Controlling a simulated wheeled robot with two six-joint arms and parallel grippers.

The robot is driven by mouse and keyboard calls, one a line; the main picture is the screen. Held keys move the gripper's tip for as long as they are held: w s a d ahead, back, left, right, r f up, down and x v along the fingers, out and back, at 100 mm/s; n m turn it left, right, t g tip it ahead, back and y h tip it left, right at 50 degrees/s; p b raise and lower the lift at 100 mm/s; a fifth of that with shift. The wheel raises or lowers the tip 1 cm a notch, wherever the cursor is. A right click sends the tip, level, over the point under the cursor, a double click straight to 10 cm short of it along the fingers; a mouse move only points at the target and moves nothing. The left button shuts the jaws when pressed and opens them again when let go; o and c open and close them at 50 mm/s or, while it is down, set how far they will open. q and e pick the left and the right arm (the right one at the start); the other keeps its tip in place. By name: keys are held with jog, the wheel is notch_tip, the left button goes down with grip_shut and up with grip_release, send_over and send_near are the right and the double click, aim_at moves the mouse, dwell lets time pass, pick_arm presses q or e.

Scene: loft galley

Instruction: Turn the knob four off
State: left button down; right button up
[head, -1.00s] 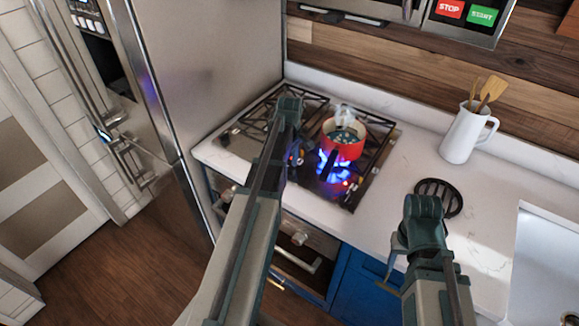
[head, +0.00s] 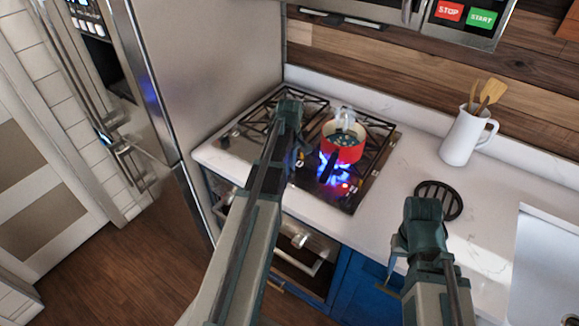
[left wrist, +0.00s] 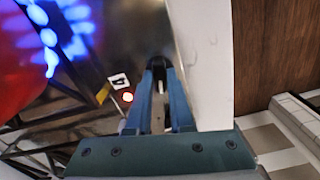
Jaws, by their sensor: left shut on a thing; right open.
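The knob four (left wrist: 158,62) is mostly hidden between my left gripper's fingertips, with only a dark part showing in the left wrist view. Blue flame (head: 326,165) burns under the red pot (head: 343,151). My right gripper (head: 397,246) is open, partly hidden by its arm, near the counter's front edge.
A white utensil jug (head: 465,140), a round black trivet (head: 438,190) and a sink (head: 545,265) are to the right. The counter between cooktop and jug is clear.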

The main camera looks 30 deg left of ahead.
pick_arm(q)
jog(key=m, duration=0.4)
jog(key=shift+m, duration=0.3)
jog(key=m, duration=0.3)
jog(key=shift+m, duration=0.3)
jog(key=m, duration=0.3)
jog(key=shift+m, duration=2.1)
jog(key=c, duration=0.8)
grip_release()
jog(key=shift+r, duration=0.15)
